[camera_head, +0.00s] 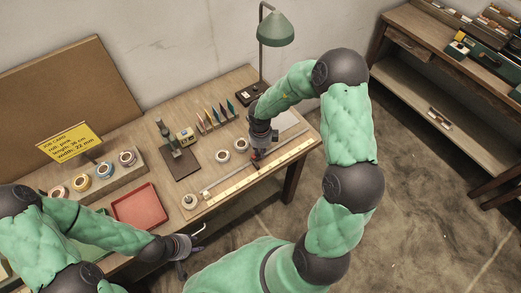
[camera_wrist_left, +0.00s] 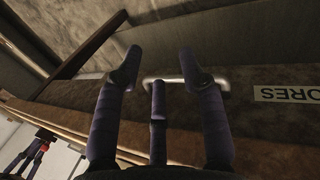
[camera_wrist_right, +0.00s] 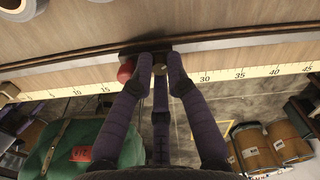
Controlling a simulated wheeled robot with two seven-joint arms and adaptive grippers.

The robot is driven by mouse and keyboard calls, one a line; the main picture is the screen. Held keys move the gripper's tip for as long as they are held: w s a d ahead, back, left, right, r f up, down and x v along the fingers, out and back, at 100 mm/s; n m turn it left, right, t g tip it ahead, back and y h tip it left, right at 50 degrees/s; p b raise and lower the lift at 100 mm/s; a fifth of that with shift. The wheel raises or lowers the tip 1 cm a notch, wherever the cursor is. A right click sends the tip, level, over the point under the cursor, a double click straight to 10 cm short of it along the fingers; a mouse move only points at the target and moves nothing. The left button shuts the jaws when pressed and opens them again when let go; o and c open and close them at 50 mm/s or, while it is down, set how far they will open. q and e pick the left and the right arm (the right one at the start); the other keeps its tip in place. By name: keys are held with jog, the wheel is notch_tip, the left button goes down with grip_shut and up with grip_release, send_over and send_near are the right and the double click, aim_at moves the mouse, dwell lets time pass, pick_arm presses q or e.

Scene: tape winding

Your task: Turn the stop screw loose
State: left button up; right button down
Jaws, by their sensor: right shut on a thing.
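My right gripper (camera_head: 257,153) is at the far part of the bench's ruler. In the right wrist view its fingers (camera_wrist_right: 160,66) are closed around a small brassy round head, the stop screw (camera_wrist_right: 159,69). The screw sits at the front of a dark stop block (camera_wrist_right: 130,49) at the ruler's edge. A rounded red part (camera_wrist_right: 125,71) is just left of the fingertips. The fingers hide most of the screw. My left gripper (camera_head: 187,252) is open and empty in front of the bench; its spread fingers (camera_wrist_left: 160,75) are near a metal drawer handle (camera_wrist_left: 186,82).
The long ruler (camera_head: 240,185) runs along the bench's front edge, with a rod behind it. Tape rolls (camera_head: 223,156), a red tray (camera_head: 139,205) and a yellow job card (camera_head: 69,142) are on the bench. A green lamp (camera_head: 275,30) stands behind my right arm.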

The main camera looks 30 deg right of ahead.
jog(key=shift+r+m+p, duration=0.15)
jog(key=shift+m+p, duration=0.15)
jog(key=shift+p, duration=0.4)
jog(key=m+p, duration=0.3)
jog(key=p, duration=0.1)
jog(key=shift+r+m+p, duration=0.1)
jog(key=shift+m+p, duration=0.2)
jog(key=shift+p, duration=0.05)
jog(key=shift+m+p, duration=0.9)
jog(key=shift+m, duration=0.3)
jog(key=shift+w+m+p, duration=0.1)
jog(key=shift+m+p, duration=0.55)
jog(key=shift+m, duration=0.45)
jog(key=shift+f, duration=0.2)
jog(key=c, duration=1.2)
grip_release()
